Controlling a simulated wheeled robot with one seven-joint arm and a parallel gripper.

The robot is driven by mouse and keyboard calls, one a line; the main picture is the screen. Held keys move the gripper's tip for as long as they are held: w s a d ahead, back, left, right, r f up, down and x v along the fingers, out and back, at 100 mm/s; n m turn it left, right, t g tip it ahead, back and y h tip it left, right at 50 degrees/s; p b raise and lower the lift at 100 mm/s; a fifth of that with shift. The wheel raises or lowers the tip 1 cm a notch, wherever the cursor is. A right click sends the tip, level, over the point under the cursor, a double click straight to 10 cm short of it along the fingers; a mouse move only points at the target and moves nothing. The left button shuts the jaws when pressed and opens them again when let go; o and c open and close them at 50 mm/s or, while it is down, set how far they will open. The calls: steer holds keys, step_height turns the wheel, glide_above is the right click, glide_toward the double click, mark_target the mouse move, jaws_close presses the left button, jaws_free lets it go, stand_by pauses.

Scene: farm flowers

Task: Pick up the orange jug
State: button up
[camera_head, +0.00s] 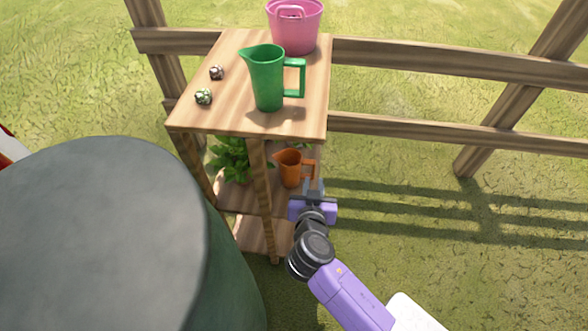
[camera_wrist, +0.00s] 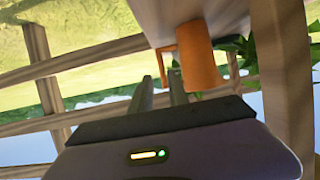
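The orange jug (camera_head: 287,169) stands upright on the middle shelf of a wooden stand, its handle toward the right. In the wrist view, which is upside down, the jug (camera_wrist: 203,58) is just beyond my fingertips, with its handle near them. My gripper (camera_head: 314,186) is at the right side of the shelf, close to the handle. In the wrist view my gripper (camera_wrist: 162,84) shows two fingers apart with a gap between them. I cannot tell whether the handle is between the fingers.
The wooden stand (camera_head: 205,115) holds a green jug (camera_head: 267,80), a pink bucket (camera_head: 294,28) and two small round items on top. A leafy plant (camera_head: 230,158) is left of the orange jug. A stand post is close by. A large dark round object (camera_head: 100,230) fills the left; a fence is behind.

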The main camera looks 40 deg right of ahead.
mark_target(313, 171)
steer(key=x, duration=0.3)
steer(key=b+x, duration=0.1)
steer(key=x, duration=0.3)
steer(key=shift+w+d+r, duration=0.1)
steer(key=shift+w+d, duration=0.1)
steer(key=shift+w, duration=0.15)
jaws_close()
stand_by(1.1)
